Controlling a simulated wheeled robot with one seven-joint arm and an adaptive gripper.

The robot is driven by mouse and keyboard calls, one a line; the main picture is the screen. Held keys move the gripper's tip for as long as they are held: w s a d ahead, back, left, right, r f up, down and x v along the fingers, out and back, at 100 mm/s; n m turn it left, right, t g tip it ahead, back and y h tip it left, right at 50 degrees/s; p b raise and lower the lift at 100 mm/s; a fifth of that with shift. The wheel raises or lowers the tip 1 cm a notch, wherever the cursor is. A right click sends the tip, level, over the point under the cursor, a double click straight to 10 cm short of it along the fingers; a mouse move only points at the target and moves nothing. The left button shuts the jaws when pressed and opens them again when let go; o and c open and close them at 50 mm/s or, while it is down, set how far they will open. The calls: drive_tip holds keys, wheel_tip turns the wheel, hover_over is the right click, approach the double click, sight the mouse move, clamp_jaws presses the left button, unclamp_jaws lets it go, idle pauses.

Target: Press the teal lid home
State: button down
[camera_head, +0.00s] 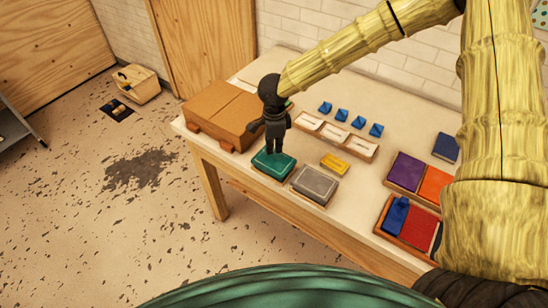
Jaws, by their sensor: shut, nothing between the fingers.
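The teal lid (264,167) lies on a small wooden box near the table's front edge, left of a grey-lidded box. It looks about level, but I cannot tell how deep it sits. My gripper (274,152) is dark and points straight down over the teal lid, near its back right part. Its fingers are shut with nothing between them. The fingertips look to be at or just above the lid; I cannot tell whether they touch. They hide a part of the lid's back edge.
A large brown box (224,108) stands close on the left. The grey lid (315,183) is to the right, with a yellow block (335,163) beyond it. Behind are a tray of white pieces (338,139) and several blue pieces (342,115). Coloured boxes (406,171) fill the right.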

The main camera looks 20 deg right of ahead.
wheel_tip(320, 180, up, 4)
drive_tip(key=p, duration=0.3)
drive_tip(key=shift+f, duration=0.15)
drive_tip(key=shift+a, duration=0.1)
idle(0.4)
